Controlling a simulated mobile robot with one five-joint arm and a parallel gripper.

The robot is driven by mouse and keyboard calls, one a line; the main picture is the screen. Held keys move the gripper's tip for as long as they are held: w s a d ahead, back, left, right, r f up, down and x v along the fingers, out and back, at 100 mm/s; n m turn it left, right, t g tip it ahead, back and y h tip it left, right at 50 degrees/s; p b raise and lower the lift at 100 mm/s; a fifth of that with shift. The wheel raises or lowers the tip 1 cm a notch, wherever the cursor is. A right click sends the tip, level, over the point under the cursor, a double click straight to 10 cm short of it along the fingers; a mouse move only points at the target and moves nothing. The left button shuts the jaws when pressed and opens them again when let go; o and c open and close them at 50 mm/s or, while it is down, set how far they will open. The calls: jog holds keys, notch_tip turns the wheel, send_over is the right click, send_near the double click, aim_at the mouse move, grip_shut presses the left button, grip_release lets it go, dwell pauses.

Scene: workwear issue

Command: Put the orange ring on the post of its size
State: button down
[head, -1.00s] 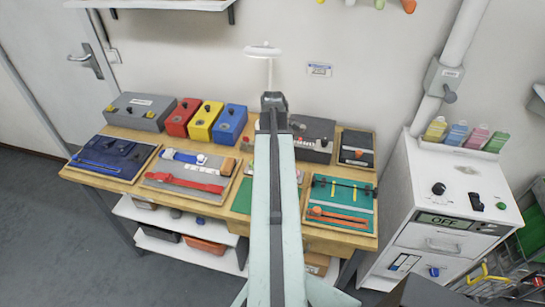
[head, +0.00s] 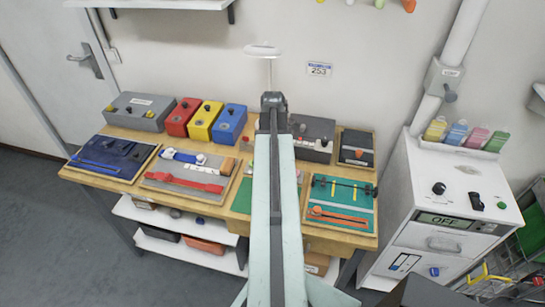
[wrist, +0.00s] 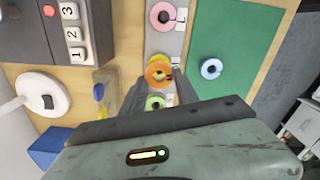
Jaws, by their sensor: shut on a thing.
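The orange ring (wrist: 158,66) is between the fingertips of my gripper (wrist: 158,80) in the wrist view, and the gripper is shut on it. It is over a grey strip with printed letters (wrist: 181,42). A pink ring (wrist: 163,12) lies at the strip's far part beside an L, and a green ring (wrist: 155,103) shows nearer, between the fingers. I cannot tell whether a post stands inside the orange ring or how high the ring is.
A blue ring (wrist: 211,69) lies on the green mat (wrist: 232,40) to the right. A grey box with numbered buttons (wrist: 75,32) and a white disc on a stem (wrist: 40,93) stand at left. The wooden bench (head: 325,237) carries several boxes and boards.

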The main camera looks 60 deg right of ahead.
jog(key=shift+f+b, duration=0.65)
jog(key=shift+f, duration=0.05)
dwell(0.4)
jog(key=c, duration=0.8)
grip_release()
jog(key=shift+c, duration=0.2)
jog(key=shift+o, duration=0.4)
jog(key=o, duration=0.3)
jog(key=shift+r, duration=0.1)
notch_tip(320, 180, up, 7)
jog(key=p, duration=0.7)
